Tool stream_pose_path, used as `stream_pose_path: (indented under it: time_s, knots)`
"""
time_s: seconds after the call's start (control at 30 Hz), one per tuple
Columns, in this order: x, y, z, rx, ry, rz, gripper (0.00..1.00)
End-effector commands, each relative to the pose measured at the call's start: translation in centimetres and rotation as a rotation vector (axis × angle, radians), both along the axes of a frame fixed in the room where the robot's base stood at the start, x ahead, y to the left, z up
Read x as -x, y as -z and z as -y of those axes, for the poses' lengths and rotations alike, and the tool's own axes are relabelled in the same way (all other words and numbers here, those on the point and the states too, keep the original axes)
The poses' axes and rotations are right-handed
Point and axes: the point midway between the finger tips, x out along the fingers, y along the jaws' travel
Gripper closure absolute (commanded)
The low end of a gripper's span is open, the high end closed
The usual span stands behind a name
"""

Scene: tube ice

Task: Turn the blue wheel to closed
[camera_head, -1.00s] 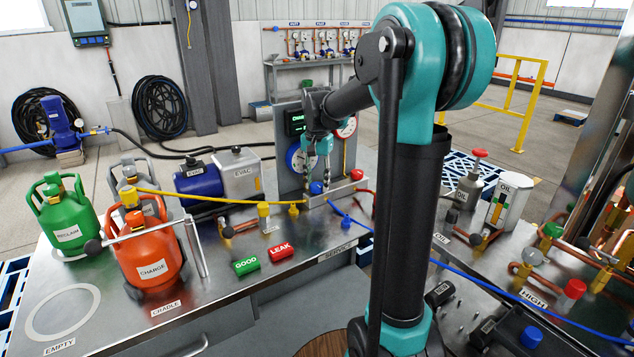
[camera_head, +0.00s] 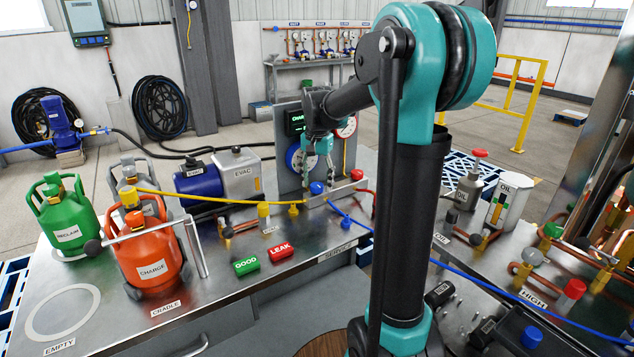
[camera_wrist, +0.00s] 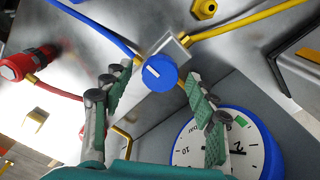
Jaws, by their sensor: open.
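The blue wheel (camera_head: 316,188) is a small round knob on the metal manifold bar at the foot of the gauge panel. In the wrist view the blue wheel (camera_wrist: 160,73) faces me and shows a short white mark on its top. My gripper (camera_head: 320,170) is above the wheel, pointing down. In the wrist view my gripper (camera_wrist: 157,86) is open and empty, with one finger on each side of the wheel's line of sight. The fingers look apart from the wheel. The exact height gap cannot be told.
A blue-rimmed gauge (camera_wrist: 220,145) is close beside the right finger. A red fitting (camera_wrist: 22,65) and yellow (camera_wrist: 250,18) and blue (camera_wrist: 95,22) hoses lie around the manifold. The GOOD (camera_head: 246,266) and LEAK (camera_head: 281,252) blocks sit on the bench in front.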

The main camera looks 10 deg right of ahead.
Motion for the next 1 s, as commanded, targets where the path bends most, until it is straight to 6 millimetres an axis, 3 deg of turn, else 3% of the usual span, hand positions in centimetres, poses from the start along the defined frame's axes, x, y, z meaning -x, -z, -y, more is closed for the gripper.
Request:
stream_pose_path:
  time_s: [0.17, 0.6, 0.8, 1.0]
  knots:
    - [0.0, -1.9, 0.0, 0.0, 0.0, 0.0, 0.42]
    - [0.0, -10.1, 0.0, 0.0, 0.0, 0.0, 0.42]
    - [0.0, -11.7, 0.0, 0.0, 0.0, 0.0, 0.42]
    - [0.0, -11.9, 0.0, 0.0, 0.0, 0.0, 0.42]
